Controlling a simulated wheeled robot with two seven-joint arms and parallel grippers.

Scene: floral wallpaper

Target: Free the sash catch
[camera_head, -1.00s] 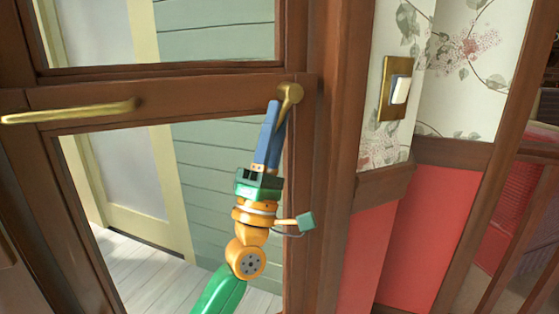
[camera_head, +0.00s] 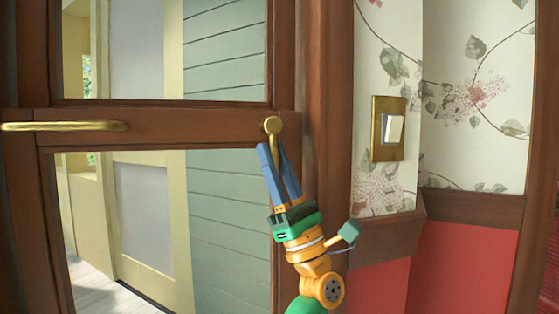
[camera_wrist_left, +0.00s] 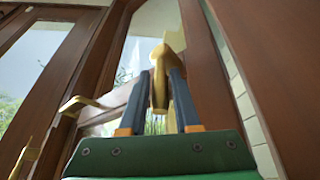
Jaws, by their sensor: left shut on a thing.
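The brass sash catch (camera_head: 272,126) sits at the right end of the brown wooden rail, with a round knob and a lever hanging down. My left gripper (camera_head: 273,150) comes from below and its blue fingers are shut on the lever, which is mostly hidden between them. In the left wrist view the brass catch (camera_wrist_left: 159,85) stands between the two fingers (camera_wrist_left: 160,75), one on each side. My right gripper is not in view.
A brass bar handle (camera_head: 64,126) is at the left on the same rail. A light switch (camera_head: 388,129) is on the floral wall at the right, near my arm. Glass panes lie above and below the rail; green siding (camera_head: 228,48) shows behind.

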